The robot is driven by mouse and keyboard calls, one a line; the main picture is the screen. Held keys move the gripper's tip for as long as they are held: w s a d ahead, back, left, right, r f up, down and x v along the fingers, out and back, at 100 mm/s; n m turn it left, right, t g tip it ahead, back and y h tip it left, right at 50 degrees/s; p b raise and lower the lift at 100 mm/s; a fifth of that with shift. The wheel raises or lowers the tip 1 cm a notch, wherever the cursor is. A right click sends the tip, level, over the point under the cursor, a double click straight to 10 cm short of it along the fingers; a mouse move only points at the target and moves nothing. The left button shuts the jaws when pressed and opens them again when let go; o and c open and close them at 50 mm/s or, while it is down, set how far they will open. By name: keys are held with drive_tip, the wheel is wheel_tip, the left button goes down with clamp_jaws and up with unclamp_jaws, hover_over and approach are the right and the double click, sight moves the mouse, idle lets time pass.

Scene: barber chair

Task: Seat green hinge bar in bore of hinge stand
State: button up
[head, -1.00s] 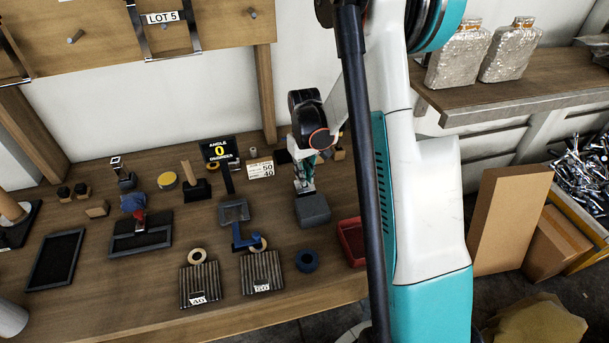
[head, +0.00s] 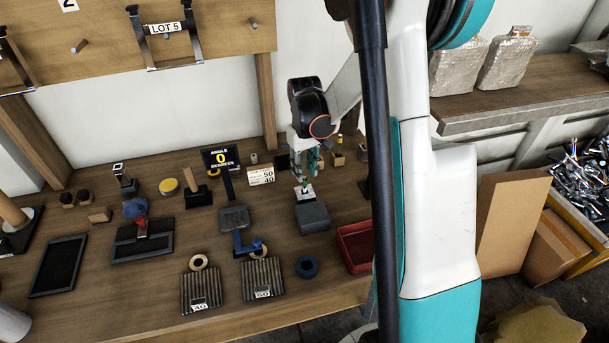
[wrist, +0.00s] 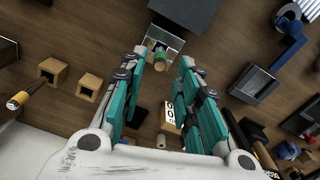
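The hinge stand (head: 306,193) is a small silvery-white piece on the bench, behind a dark grey block. It also shows in the wrist view (wrist: 174,42), at the top centre.
The dark grey block (head: 313,217) stands close in front of the stand. A red tray (head: 357,246) lies to the right and a number card (head: 261,175) to the left. Wooden blocks with holes (wrist: 53,70) are nearby. My arm hides the bench's right part.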

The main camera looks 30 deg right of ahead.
wheel_tip(320, 180, up, 6)
drive_tip(key=p, duration=0.1)
drive_tip(key=shift+r, duration=0.25)
idle(0.4)
